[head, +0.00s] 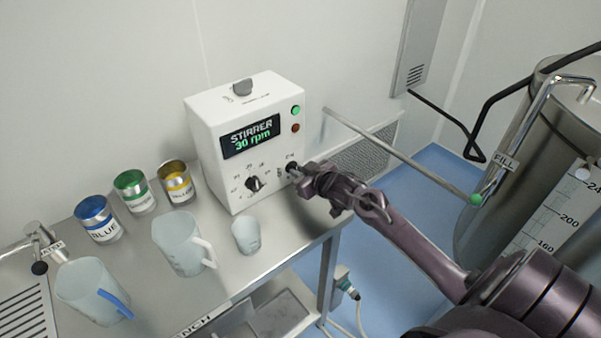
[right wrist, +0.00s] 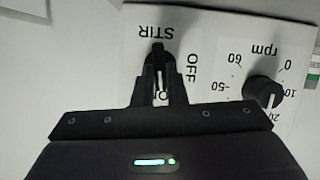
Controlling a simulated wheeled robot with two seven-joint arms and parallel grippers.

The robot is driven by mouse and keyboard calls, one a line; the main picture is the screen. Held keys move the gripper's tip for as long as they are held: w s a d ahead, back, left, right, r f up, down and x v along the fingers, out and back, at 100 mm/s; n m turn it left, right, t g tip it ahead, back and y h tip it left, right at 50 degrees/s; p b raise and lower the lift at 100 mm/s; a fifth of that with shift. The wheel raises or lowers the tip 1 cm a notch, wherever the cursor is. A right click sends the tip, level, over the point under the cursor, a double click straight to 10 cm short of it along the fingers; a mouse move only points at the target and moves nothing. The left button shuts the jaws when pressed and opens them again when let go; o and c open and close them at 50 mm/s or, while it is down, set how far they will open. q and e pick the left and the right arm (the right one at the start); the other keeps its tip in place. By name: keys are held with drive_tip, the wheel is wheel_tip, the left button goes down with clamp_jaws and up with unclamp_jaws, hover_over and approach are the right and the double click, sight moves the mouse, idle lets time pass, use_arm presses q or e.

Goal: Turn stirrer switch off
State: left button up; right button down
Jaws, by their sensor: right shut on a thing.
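The white stirrer box (head: 210,140) stands on the bench, its display (head: 253,140) lit with "STIRRER 30 rpm". Its black stir switch (right wrist: 158,50) sits under the upside-down STIR label in the right wrist view, with OFF beside it. Another label by the fingers is partly covered, and so is the switch. My right gripper (head: 305,178) reaches the lower right of the box front. In the right wrist view its fingers (right wrist: 159,82) are shut on the switch. Which position the switch is in, I cannot tell for sure. My left gripper is not in view.
A black rpm dial (head: 254,184) is left of the switch; it also shows in the right wrist view (right wrist: 262,91). Green (head: 295,110) and dark red (head: 295,128) buttons are above. Cups and colour tins stand at left. A steel tank (head: 525,150) and rod (head: 400,155) are at right.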

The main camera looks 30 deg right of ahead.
drive_tip(key=n+b, duration=0.1)
drive_tip(key=n+h, duration=0.1)
drive_tip(key=n+h+b, duration=0.1)
drive_tip(key=shift+a+f+b, duration=0.3)
drive_tip(key=n+b, duration=0.1)
drive_tip(key=n+t+h+b, duration=0.1)
drive_tip(key=n+h+b, duration=0.1)
drive_tip(key=n+b, duration=0.1)
drive_tip(key=shift+a+f+t, duration=0.25)
drive_tip(key=shift+t, duration=0.05)
drive_tip(key=n+t+h+b, duration=0.1)
drive_tip(key=n+b, duration=0.1)
drive_tip(key=shift+f+n, duration=0.15)
drive_tip(key=shift+n, duration=0.25)
drive_tip(key=shift+a+n+t+h+b, duration=0.1)
drive_tip(key=shift+n+t+h+b, duration=0.4)
drive_tip(key=shift+n, duration=0.6)
drive_tip(key=c, duration=1.5)
unclamp_jaws()
drive_tip(key=shift+o, duration=0.2)
drive_tip(key=shift+s, duration=0.1)
